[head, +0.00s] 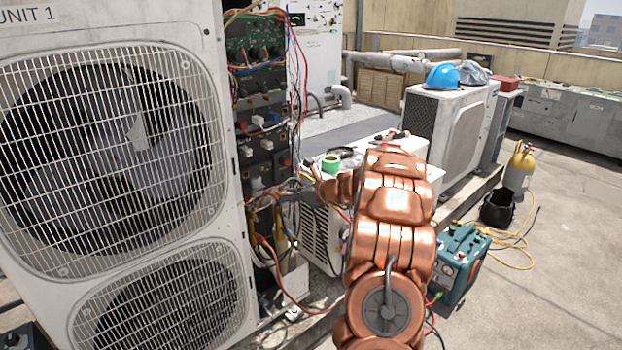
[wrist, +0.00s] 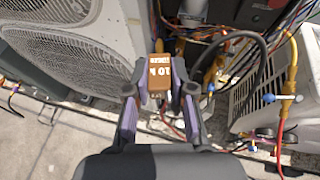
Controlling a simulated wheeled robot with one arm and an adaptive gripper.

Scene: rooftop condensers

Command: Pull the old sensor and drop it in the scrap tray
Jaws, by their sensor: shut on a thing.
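The block sits between the two fingertips. Behind it are the wires and the open electrical bay of Unit 1, and I cannot tell whether any wire is attached to it. I cannot make out a scrap tray in either view.
Unit 1 (head: 110,150) stands at the left, its open wiring panel (head: 262,90) beside it with loose wires. A low white condenser (head: 322,240) is behind my arm. Floor at far right is clear.

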